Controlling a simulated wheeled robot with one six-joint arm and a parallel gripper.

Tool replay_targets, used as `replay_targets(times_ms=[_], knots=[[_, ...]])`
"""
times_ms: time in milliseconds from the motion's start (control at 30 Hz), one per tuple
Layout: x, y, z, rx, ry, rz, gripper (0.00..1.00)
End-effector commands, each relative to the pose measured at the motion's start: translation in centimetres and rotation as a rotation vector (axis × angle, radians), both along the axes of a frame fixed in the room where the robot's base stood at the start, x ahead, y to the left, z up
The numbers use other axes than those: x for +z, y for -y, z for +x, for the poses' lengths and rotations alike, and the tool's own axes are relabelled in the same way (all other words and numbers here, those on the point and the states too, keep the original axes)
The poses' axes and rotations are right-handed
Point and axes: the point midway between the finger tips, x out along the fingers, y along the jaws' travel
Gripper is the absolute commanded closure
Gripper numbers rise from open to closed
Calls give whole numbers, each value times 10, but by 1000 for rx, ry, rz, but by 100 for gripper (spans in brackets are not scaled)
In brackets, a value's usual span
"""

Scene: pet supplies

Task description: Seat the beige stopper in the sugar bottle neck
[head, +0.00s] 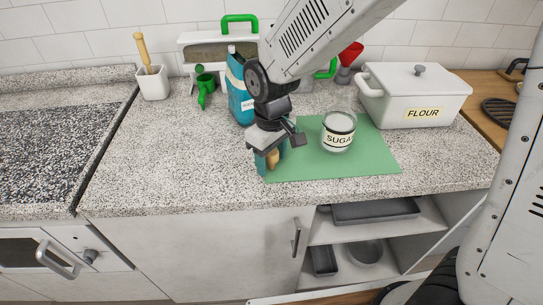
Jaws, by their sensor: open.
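The sugar bottle (338,137) is a clear glass container with a "SUGA…" label, standing upright on the green mat (350,168). My gripper (272,155) points down over the mat's front left corner, to the left of the bottle. It is open. A small beige piece, which looks like the stopper (272,159), shows at the fingers, beside a teal part. The fingers partly hide it, and I cannot tell whether they touch it.
A white flour box (415,96) stands behind right of the bottle. A blue bottle (239,92) stands behind my gripper, near a green-handled caddy (211,48). A red funnel (350,54) is at the back. The counter left of the mat (165,150) is clear.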

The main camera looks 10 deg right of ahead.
Motion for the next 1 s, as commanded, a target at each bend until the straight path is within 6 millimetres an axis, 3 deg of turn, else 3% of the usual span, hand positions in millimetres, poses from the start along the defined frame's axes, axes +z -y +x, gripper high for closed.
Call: replay_targets(times_ms=[100, 267, 300, 667, 1000], knots=[[0, 0, 0, 0, 0, 0, 45], [0, 0, 0, 0, 0, 0, 89], [0, 0, 0, 0, 0, 0, 92], [3, 0, 0, 0, 1, 1, 92], [27, 1, 1, -3, 1, 1, 92]])
